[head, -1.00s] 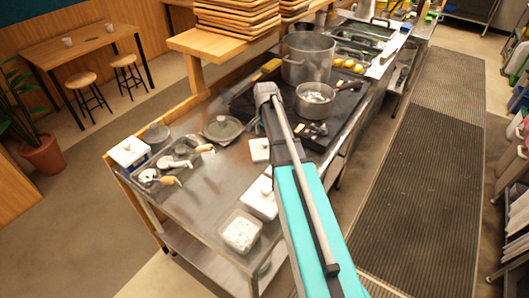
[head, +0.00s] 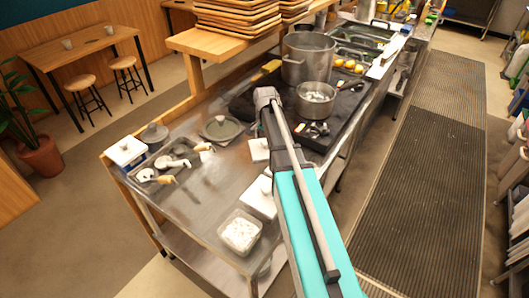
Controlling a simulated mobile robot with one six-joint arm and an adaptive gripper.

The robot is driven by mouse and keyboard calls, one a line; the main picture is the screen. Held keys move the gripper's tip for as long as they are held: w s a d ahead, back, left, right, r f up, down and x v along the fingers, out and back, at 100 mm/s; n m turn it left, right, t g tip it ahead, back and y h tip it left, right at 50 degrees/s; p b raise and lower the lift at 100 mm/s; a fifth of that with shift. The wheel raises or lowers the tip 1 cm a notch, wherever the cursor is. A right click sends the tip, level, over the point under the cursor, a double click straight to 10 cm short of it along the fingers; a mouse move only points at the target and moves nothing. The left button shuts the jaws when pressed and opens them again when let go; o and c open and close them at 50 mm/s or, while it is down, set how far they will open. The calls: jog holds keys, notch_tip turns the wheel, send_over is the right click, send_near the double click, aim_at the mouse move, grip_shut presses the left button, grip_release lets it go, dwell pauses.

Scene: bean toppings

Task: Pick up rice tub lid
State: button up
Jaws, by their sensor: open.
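An open clear tub with white rice-like contents (head: 240,233) stands near the front edge of the steel counter. A white lid-like piece with a small knob (head: 259,197) is just behind and right of it, partly covered by my arm. I cannot tell whether that piece lies loose or covers another tub. My arm reaches up from the bottom over the counter's right side, its grey joint near the dark cooking surface. My gripper does not show; the arm seems to hide it.
A tall pot (head: 308,57) and a smaller pot (head: 315,98) stand behind. Bare steel (head: 195,195) lies left of the tub.

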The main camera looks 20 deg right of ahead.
jog(key=shift+f+b, duration=1)
jog(key=shift+f, duration=0.3)
jog(key=c, duration=1.2)
jog(key=shift+r, duration=0.2)
notch_tip(320, 180, up, 10)
jog(key=p, duration=1)
jog(key=shift+f, duration=0.15)
notch_tip(320, 180, up, 9)
jog(key=p, duration=0.9)
send_over(265, 142)
jog(key=shift+w+d, duration=0.1)
jog(key=shift+w, duration=0.1)
